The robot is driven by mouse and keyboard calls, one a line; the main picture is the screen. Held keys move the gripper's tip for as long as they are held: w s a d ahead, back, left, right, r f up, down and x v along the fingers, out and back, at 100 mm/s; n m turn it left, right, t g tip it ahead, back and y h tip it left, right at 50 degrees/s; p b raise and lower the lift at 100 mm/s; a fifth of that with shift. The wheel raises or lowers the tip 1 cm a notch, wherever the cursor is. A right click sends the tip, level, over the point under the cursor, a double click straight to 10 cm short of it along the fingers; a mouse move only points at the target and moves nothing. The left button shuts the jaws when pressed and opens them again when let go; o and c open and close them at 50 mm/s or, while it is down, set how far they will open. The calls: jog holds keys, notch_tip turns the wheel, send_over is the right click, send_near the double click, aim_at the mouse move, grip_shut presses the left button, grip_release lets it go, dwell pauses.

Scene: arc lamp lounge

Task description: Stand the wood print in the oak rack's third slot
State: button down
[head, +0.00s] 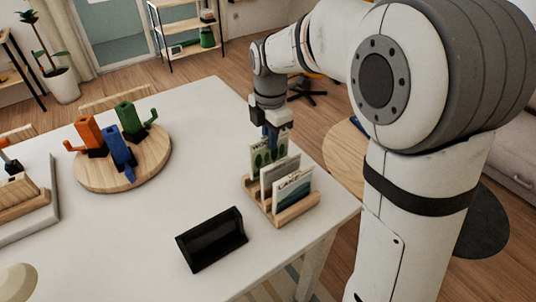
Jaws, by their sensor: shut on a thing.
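The wood print (257,155), a pale card with dark green shapes and a partly hidden title starting with "W", is upright at the back of the oak rack (285,218). My gripper (270,137) points down and is shut on its top edge. The print's lower part is hidden behind the other prints, so I cannot tell whether its bottom edge is seated in a slot. The lake print (293,192) stands at the front of the rack. Another print (279,171), greyish, stands between them.
A black open holder (211,240) lies on the white table left of the rack. A round wooden board (123,170) with orange, blue and green figures is farther left. A tray (42,207) is at the left edge. The table's right edge is close to the rack.

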aim_at(281, 177)
jog(key=shift+f, duration=2.1)
jog(key=shift+f, duration=0.1)
jog(key=c, duration=2)
grip_release()
jog(key=shift+f, duration=0.1)
jog(key=o, duration=0.5)
